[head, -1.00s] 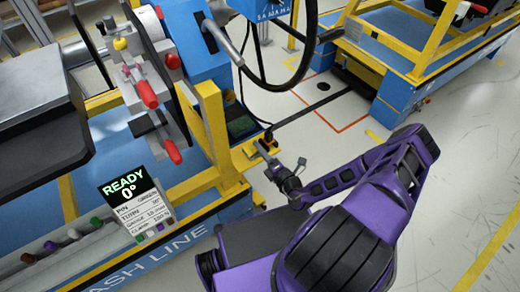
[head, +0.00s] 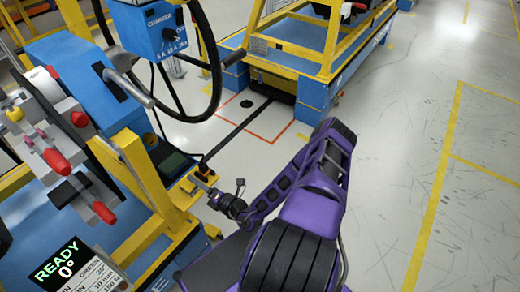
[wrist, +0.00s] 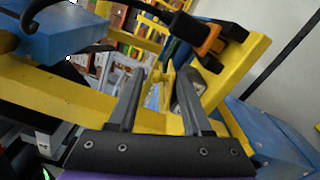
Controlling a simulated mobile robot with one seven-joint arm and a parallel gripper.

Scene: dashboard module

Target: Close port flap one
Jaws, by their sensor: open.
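I cannot pick out port flap one for certain in either view. A blue box (head: 160,28) with small knobs and lettering stands at the top of the head view, but no flap on it is clear. My gripper (head: 207,188) is beside the blue and yellow bench, low and well apart from that box. In the wrist view my gripper (wrist: 160,78) is open, with nothing held between its two dark fingers. A yellow frame part shows beyond and between the fingers.
A black hand wheel (head: 208,75) stands above the bench. The yellow frame (head: 135,165) is close to my gripper. A black and orange part (wrist: 210,42) shows in the wrist view. A blue and yellow cart (head: 310,85) stands behind. Open floor (head: 390,150) lies to the right.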

